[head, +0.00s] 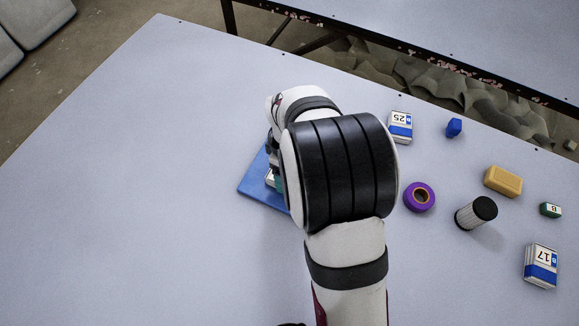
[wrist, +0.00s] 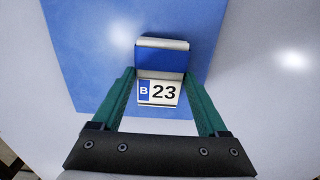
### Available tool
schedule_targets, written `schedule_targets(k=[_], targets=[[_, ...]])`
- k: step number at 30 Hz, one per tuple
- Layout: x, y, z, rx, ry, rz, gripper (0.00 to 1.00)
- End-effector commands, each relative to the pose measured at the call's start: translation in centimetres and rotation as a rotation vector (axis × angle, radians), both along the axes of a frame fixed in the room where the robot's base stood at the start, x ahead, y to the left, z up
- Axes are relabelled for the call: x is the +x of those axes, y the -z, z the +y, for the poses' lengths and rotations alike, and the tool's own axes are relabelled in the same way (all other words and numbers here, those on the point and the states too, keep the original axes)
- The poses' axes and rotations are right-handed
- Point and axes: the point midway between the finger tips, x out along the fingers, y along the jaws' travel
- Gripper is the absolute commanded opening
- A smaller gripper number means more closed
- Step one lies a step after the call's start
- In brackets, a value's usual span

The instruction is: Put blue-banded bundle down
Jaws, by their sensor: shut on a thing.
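In the wrist view, my gripper (wrist: 160,105) has its two green fingers shut on the blue-banded bundle (wrist: 160,60), a white block with a blue band and a label reading B 23. The bundle is over the blue mat (wrist: 75,50); I cannot tell whether it touches the mat. In the head view, my arm hides most of the bundle and part of the blue mat (head: 256,190). Only a sliver of white and a green finger show beside the arm there.
To the right on the table (head: 150,150) are block 25 (head: 400,127), a blue piece (head: 454,128), a purple ring (head: 419,197), a black-capped cylinder (head: 476,213), a yellow block (head: 503,181), a small green block (head: 550,210) and block 17 (head: 541,266). The table's left side is clear.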

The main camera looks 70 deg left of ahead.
Motion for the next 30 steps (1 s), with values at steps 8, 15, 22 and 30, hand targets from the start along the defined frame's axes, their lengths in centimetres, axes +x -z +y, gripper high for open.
schedule_targets(k=[8,15,22,30], targets=[[0.0,0.2,0.0,0.000,0.000,0.000,0.96],[0.0,0.1,0.0,0.000,0.000,0.000,1.00],[0.0,-4.4,0.2,0.007,0.000,-0.001,1.00],[0.0,-10.9,0.1,0.003,0.000,-0.001,1.00]])
